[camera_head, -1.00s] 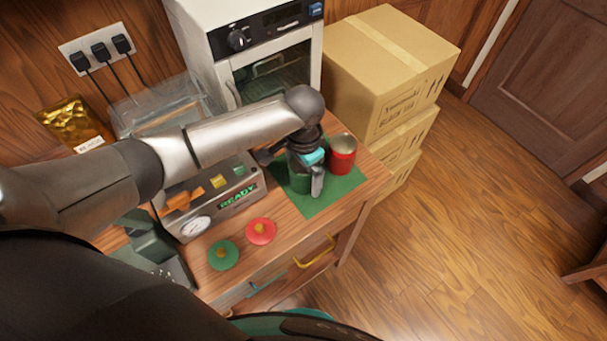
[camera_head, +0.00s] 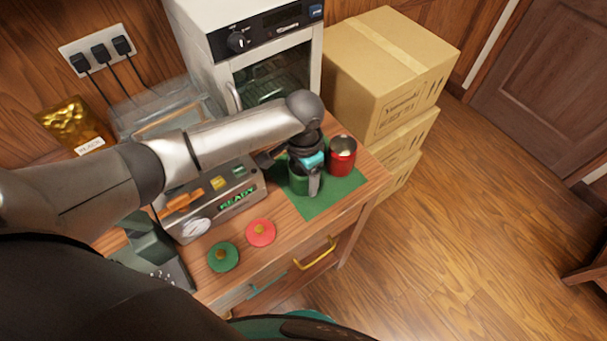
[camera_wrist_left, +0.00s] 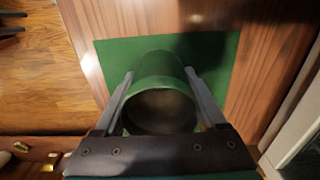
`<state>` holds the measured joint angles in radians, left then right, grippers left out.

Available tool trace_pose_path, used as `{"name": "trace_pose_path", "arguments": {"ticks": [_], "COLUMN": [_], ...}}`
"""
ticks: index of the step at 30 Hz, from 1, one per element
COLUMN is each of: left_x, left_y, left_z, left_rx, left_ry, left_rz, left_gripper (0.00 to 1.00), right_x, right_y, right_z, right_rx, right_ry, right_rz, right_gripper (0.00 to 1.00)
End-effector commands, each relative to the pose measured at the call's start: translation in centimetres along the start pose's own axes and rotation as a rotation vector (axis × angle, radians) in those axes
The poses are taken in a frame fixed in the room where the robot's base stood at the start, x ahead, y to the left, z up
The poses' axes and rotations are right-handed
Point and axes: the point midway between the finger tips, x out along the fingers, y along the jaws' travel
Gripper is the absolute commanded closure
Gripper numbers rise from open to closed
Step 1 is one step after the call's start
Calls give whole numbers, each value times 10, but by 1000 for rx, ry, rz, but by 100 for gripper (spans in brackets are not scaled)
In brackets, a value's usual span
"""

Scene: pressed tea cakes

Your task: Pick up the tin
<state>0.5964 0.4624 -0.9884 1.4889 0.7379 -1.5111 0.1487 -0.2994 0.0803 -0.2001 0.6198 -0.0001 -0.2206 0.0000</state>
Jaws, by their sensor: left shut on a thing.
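A green tin (camera_head: 298,183) stands on the green mat (camera_head: 343,187) at the right end of the wooden table. My left gripper (camera_head: 304,179) is over it from above, with its fingers around the tin's sides. In the left wrist view the green tin (camera_wrist_left: 160,66) sits between the two fingers of my left gripper (camera_wrist_left: 161,80), which is shut on it. The tin's top is open and its inside looks dark. A red tin (camera_head: 341,160), also open on top, stands on the mat just to the right. My right gripper does not show.
A green lid (camera_head: 223,257) and a red lid (camera_head: 261,232) lie near the table's front edge. A grey machine (camera_head: 238,196) marked READY stands left of the mat. An oven (camera_head: 270,75) and stacked cardboard boxes (camera_head: 385,85) stand behind.

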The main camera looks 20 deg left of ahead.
Motion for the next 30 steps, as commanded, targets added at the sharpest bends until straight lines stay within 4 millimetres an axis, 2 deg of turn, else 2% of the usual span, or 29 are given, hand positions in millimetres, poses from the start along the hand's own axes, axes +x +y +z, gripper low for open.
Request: {"name": "trace_pose_path", "arguments": {"ticks": [2,11,16,20,30], "left_x": [0,-3,-18,-43,-141], "left_y": [0,0,-1,-1,-1], "left_z": [0,-1,-1,-2,-2], "left_rx": [0,0,-1,0,1], "left_ry": [0,2,3,6,5], "left_rz": [0,0,-1,-2,-2], "left_gripper": [85,85,85,85,85], "right_x": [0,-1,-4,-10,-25], "right_y": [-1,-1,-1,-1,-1], "right_z": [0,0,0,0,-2], "right_rx": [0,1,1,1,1], "right_ry": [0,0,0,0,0], "right_rz": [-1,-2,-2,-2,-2], "right_gripper": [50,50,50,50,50]}}
